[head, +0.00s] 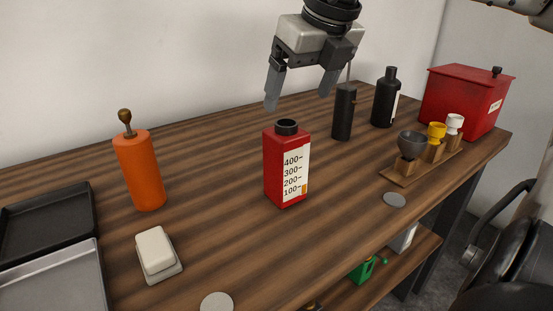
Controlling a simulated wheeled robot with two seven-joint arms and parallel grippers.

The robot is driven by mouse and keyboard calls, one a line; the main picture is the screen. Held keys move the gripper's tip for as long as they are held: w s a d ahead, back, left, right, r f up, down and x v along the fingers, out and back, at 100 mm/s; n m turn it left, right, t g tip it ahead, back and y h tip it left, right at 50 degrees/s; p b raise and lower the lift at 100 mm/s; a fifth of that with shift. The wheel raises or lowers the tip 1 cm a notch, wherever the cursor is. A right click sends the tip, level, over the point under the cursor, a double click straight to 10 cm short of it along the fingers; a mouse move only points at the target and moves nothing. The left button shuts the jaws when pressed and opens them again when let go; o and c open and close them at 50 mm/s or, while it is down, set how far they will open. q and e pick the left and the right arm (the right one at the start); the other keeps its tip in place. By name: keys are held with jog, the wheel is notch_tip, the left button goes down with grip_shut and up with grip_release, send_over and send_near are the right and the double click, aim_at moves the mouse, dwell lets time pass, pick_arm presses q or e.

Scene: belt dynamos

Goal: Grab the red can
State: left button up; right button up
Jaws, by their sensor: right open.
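The red can (277,166) stands upright on the wooden table, near the middle of the head view. It is a square red bottle with a black cap and a white scale label on its front. My right gripper (299,101) is above the can, pointing down with its fingers apart. It is open and empty, and the can's black cap shows just below the fingertips. I cannot judge exactly how far apart in depth they are. My left gripper is not in view.
An orange cylinder (139,171) and a white block on a dish (155,250) stand left of the can. A black cylinder (344,112), a black bottle (385,98), a wooden rack with cups (399,177) and a red box (459,101) stand right. Dark trays (48,222) lie far left.

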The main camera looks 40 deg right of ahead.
aim_at(290, 127)
jog(key=x, duration=0.7)
jog(key=shift+s+f, duration=0.1)
jog(key=shift+f, duration=0.15)
jog(key=shift+d+x, duration=0.15)
jog(key=shift+x, duration=1.25)
jog(key=shift+d+x, duration=0.15)
jog(key=shift+x, duration=1.2)
jog(key=shift+s, duration=0.1)
jog(key=shift+r, duration=0.1)
jog(key=c, duration=1.4)
